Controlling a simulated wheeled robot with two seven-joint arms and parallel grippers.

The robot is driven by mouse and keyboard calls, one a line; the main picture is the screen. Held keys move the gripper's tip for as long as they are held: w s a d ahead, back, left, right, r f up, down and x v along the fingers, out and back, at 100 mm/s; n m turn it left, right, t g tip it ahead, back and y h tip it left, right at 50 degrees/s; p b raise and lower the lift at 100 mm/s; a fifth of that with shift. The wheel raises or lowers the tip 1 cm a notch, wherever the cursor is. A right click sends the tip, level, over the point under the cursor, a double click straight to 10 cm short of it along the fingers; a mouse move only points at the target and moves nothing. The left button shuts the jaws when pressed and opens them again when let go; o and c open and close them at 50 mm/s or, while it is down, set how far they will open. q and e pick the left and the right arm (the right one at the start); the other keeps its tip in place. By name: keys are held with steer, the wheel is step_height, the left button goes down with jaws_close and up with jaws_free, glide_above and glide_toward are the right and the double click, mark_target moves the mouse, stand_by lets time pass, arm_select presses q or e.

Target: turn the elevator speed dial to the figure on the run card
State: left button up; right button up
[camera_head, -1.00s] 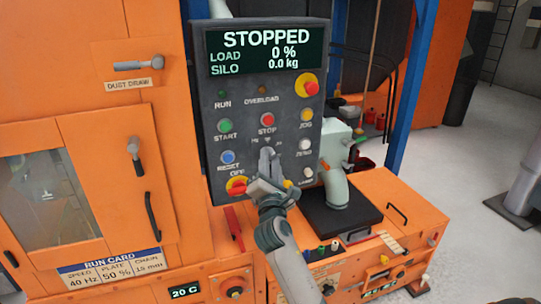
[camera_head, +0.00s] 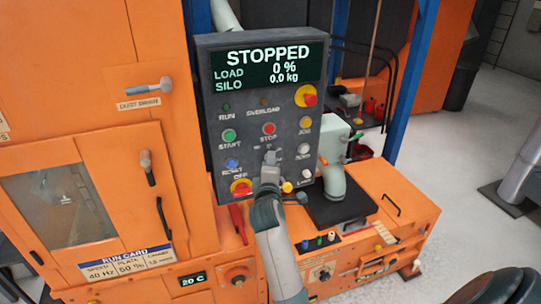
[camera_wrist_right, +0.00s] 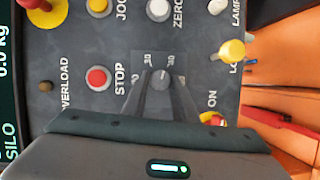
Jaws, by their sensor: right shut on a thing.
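The run card (camera_head: 125,262) is on the orange cabinet at lower left; it reads speed 40 Hz and plate 50 %. The dark control panel (camera_head: 291,118) shows STOPPED, load 0 % and 0.0 kg. My right gripper (camera_head: 269,160) is at the panel below the red STOP button and hides the speed dial in the head view. In the right wrist view the grey dial (camera_wrist_right: 162,78) sits between the two fingertips of my right gripper (camera_wrist_right: 161,84), which is shut on it. Scale figures show beside it; its exact setting is too small to read. My left gripper is out of view.
Near the gripper are the STOP button (camera_wrist_right: 97,78), a yellow knob (camera_wrist_right: 232,50) and the red-and-yellow OFF/ON switch (camera_head: 241,187). A pale pipe (camera_head: 334,182) stands right of the panel. Open floor lies at the right.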

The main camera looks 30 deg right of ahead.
arm_select(q)
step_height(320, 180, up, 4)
steer(key=p, duration=0.2)
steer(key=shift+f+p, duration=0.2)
steer(key=shift+p, duration=0.15)
arm_select(e)
steer(key=shift+m+g+y, duration=0.4)
steer(key=shift+m+y, duration=0.2)
steer(key=shift+m, duration=0.6)
steer(key=o, duration=1)
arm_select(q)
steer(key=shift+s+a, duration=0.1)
arm_select(e)
steer(key=shift+o, duration=0.2)
